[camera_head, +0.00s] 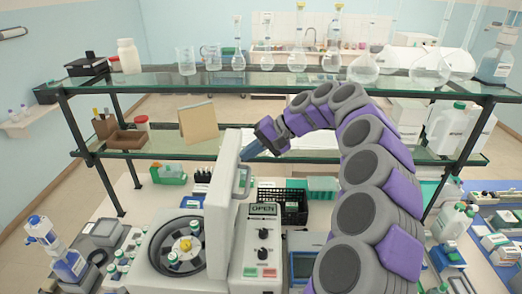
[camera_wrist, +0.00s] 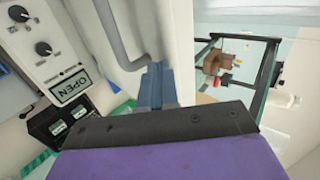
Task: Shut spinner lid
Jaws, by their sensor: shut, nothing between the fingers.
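The spinner (camera_head: 150,272) is a white machine with a round dark rotor bowl (camera_head: 176,244) holding a few green-capped tubes. Its white lid (camera_head: 222,200) stands upright on the bowl's right side, so the spinner is open. The lid fills the upper middle of the wrist view (camera_wrist: 120,20), with a grey bar handle (camera_wrist: 104,42) on its face. My gripper (camera_head: 250,149) is shut and empty at the right face of the lid, near its top. Its blue fingers show in the wrist view (camera_wrist: 157,84) close to the handle's end; I cannot tell if they touch the lid.
A control panel (camera_head: 262,245) with an OPEN display and knobs is right of the lid. A black rack (camera_head: 285,205) stands behind it. Glass shelves (camera_head: 290,82) with flasks span the back, above and behind my gripper. Bottles and trays crowd both bench sides.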

